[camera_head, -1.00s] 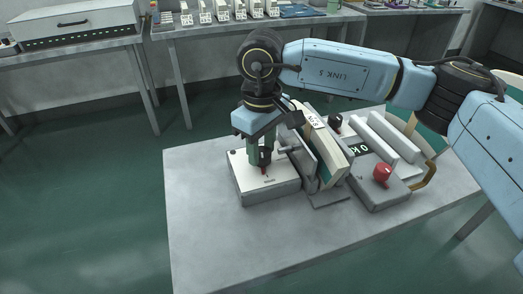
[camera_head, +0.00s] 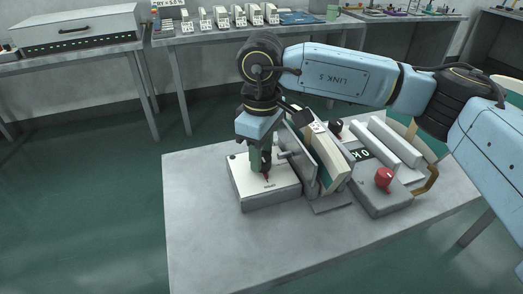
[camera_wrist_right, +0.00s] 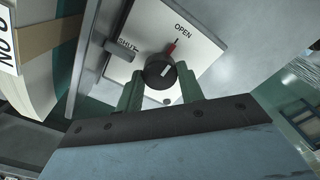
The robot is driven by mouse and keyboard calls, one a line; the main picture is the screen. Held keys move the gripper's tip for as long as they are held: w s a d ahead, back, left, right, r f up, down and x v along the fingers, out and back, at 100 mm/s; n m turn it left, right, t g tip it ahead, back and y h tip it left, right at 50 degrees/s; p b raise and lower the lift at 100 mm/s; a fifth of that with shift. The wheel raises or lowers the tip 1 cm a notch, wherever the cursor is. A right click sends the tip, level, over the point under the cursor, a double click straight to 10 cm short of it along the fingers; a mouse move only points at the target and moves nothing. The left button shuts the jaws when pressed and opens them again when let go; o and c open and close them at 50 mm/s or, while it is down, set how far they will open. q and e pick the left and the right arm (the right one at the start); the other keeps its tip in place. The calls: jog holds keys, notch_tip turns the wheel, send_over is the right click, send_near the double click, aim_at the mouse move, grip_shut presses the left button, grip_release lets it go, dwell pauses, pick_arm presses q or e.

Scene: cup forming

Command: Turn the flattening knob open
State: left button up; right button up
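The flattening knob (camera_wrist_right: 160,72) is a round black knob with a red pointer, on the white top of a grey box (camera_head: 268,196). In the right wrist view the red pointer aims at the OPEN label; the SHUT label lies to the left. My right gripper (camera_wrist_right: 162,82) comes down from above, its two green fingers on opposite sides of the knob and apparently touching it. In the head view the fingers (camera_head: 260,158) hide part of the knob. My left gripper is not in view.
Just right of the box stand a grey plate (camera_head: 299,156) and a tilted cream-and-green block (camera_head: 327,155). The table's left and front (camera_head: 210,240) are clear.

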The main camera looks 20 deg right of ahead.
jog(key=o, duration=0.4)
jog(key=shift+r, duration=0.25)
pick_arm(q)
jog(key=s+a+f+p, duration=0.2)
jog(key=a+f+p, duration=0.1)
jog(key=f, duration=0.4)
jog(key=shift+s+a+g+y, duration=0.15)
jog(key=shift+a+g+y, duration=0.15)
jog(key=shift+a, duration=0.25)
pick_arm(e)
notch_tip(320, 180, up, 13)
